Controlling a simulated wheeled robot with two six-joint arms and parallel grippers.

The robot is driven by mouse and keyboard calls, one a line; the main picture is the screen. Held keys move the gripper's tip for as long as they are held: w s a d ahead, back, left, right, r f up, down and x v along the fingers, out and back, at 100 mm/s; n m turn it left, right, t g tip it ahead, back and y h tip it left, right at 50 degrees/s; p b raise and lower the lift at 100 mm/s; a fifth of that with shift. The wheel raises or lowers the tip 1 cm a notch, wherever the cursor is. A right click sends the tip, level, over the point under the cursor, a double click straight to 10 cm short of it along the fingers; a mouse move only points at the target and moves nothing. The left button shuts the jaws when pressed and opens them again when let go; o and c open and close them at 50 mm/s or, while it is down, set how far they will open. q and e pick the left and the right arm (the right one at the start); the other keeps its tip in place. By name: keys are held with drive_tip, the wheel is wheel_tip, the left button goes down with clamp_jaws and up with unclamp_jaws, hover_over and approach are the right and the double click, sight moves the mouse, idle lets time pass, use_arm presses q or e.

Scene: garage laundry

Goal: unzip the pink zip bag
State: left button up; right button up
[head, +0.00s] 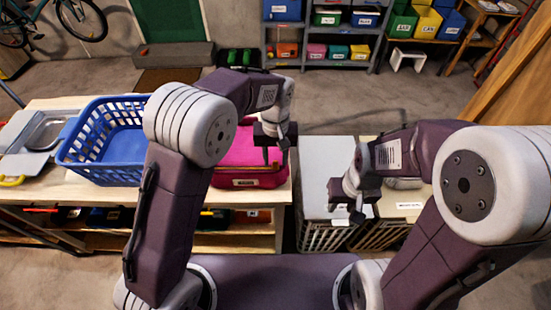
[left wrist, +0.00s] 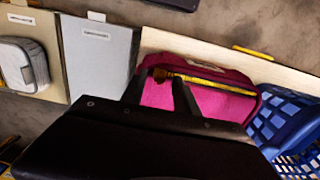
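The pink zip bag (head: 228,160) lies on the wooden workbench, a white label on its front. It also shows in the left wrist view (left wrist: 215,98), with a yellow zip strip along its edge. A small brown piece (left wrist: 161,74), perhaps the zip pull, sits at one end of that strip. My left gripper (head: 275,152) is over the bag's right part. In the left wrist view its fingers (left wrist: 158,82) are apart, with the brown piece showing between their tips; I cannot tell whether they touch it. My right gripper (head: 346,208) is open and empty above the hampers.
A blue basket (head: 107,165) stands left of the bag on the workbench (head: 40,188). A white-topped hamper (head: 325,150) and a beige-topped hamper (head: 400,207) with a grey case on it stand to the right. Shelves with colored bins are at the back.

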use_arm(q)
drive_tip(key=shift+s+f, duration=0.15)
drive_tip(key=shift+f, duration=0.35)
drive_tip(key=shift+w, duration=0.2)
clamp_jaws()
idle(0.9)
